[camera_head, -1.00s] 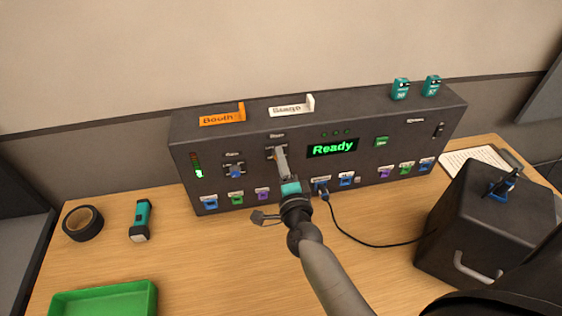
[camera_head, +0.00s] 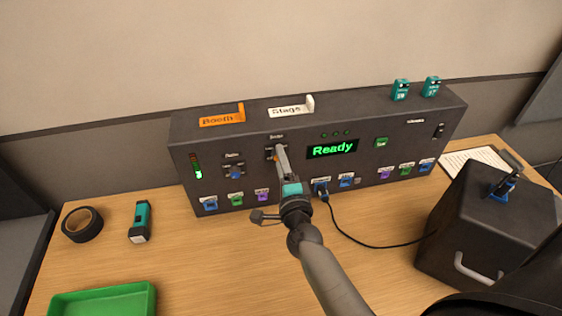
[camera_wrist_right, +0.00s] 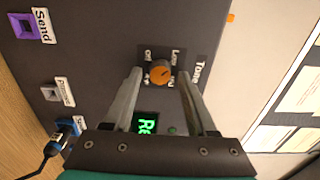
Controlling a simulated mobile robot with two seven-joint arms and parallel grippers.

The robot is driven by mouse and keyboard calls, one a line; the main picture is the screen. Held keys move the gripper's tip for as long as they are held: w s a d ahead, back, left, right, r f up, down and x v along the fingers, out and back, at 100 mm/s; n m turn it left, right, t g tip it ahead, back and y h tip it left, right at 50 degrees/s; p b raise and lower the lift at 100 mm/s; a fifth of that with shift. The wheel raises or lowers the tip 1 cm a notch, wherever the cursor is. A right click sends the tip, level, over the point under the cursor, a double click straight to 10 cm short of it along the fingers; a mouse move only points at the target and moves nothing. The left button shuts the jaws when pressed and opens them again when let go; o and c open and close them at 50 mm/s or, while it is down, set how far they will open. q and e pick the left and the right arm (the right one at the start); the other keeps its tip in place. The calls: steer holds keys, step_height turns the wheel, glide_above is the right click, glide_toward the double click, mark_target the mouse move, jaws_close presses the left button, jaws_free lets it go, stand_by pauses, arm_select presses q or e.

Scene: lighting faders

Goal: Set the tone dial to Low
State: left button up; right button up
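The tone dial (camera_wrist_right: 161,72) is a small round orange knob on the front of the dark console (camera_head: 400,135). In the right wrist view the word Tone stands beside it, with small position labels around it, one reading Low. I cannot tell its exact setting. My right gripper (camera_wrist_right: 160,74) is open, with one finger on each side of the dial and a small gap visible on both sides. In the head view my right gripper (camera_head: 280,153) reaches the console front and mostly hides the dial. My left gripper is not in view.
A green Ready display (camera_head: 332,149) sits right of the gripper. A blue knob (camera_head: 235,173) is to its left. A plugged cable (camera_head: 350,238) runs to a dark box (camera_head: 470,225). Black tape (camera_head: 82,224), a flashlight (camera_head: 140,221) and a green tray (camera_head: 105,300) lie at left.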

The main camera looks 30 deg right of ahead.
steer(key=shift+s, duration=0.1)
steer(key=b+v, duration=0.1)
steer(key=v, duration=1.4)
stand_by(0.5)
